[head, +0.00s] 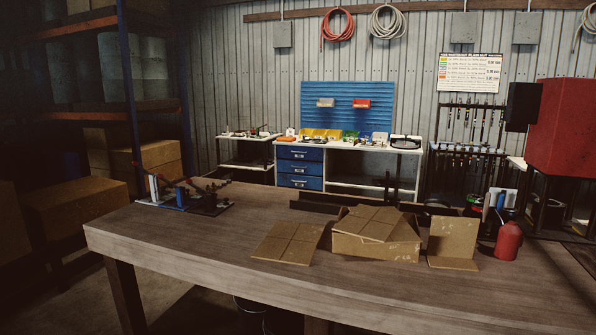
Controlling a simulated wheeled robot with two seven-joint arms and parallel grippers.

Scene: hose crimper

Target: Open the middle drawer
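A blue drawer unit (323,168) stands under the left end of the white workbench at the back wall. It has three stacked drawers with light handles. The middle drawer (299,168) sits between the top drawer (299,154) and the bottom drawer (299,182). All three fronts look flush and closed, though they are small and far off. The lowest edge of the unit is close above the far edge of the wooden table in this view. Neither of my grippers is in view.
A large wooden table (200,243) fills the foreground, between me and the drawers. On it are an open cardboard box (375,247), a red bottle (508,242) and a dark tool stand (208,205). Shelving with boxes (146,160) is at left. Some floor (190,310) shows at lower left.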

